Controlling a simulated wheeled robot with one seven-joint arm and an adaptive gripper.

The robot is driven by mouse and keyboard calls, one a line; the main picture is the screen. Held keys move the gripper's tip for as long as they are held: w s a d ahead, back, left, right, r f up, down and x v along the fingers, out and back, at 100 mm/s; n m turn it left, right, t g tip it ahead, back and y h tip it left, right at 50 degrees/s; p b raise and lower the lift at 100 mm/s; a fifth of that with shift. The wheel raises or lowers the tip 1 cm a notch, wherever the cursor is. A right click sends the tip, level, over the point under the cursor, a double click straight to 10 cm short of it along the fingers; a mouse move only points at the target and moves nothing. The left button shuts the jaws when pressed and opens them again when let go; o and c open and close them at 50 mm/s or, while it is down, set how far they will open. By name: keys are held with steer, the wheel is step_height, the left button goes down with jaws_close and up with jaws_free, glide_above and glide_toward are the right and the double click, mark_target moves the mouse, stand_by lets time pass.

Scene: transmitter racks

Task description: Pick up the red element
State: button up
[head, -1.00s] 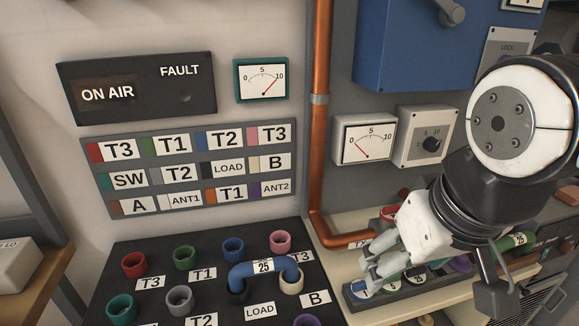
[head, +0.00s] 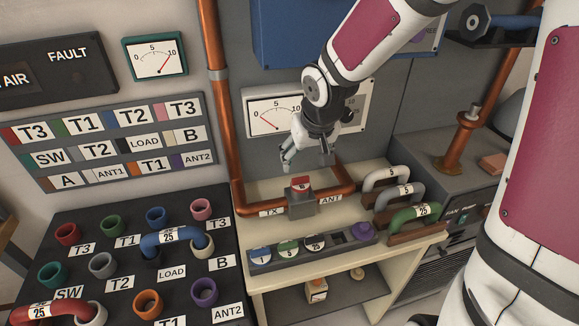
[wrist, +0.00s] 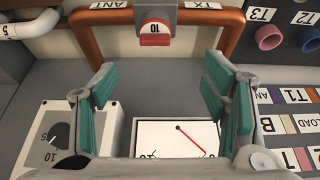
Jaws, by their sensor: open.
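The red element (head: 300,184) sits in a grey block (head: 301,206) set in the copper pipe between the TX and ANT labels. In the wrist view the red element (wrist: 155,30) shows near the top, with a white face marked 10. My gripper (head: 307,160) is open and empty, above the red element in the head view and apart from it. In the wrist view my gripper (wrist: 160,78) has its teal-padded fingers spread, with the red element beyond them, roughly centred between the fingers.
A dark tray (head: 261,272) in front holds several round elements. Curved tubes (head: 414,212) lie on a rack at the right. The patch panel (head: 128,290) with coloured sockets is at the left. A meter (head: 268,112) is on the wall behind my gripper; the copper pipe (head: 228,140) rises beside it.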

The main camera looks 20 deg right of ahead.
mark_target(301, 179)
steer(key=b+x, duration=0.3)
steer(key=x, duration=0.5)
steer(key=shift+d+b+x, duration=0.2)
steer(key=shift+b+x, duration=0.2)
steer(key=shift+x, duration=0.9)
steer(key=shift+d+b+x, duration=0.2)
steer(key=shift+b+x, duration=0.2)
steer(key=shift+x, duration=0.9)
steer(key=shift+s, duration=0.1)
steer(key=c, duration=1.3)
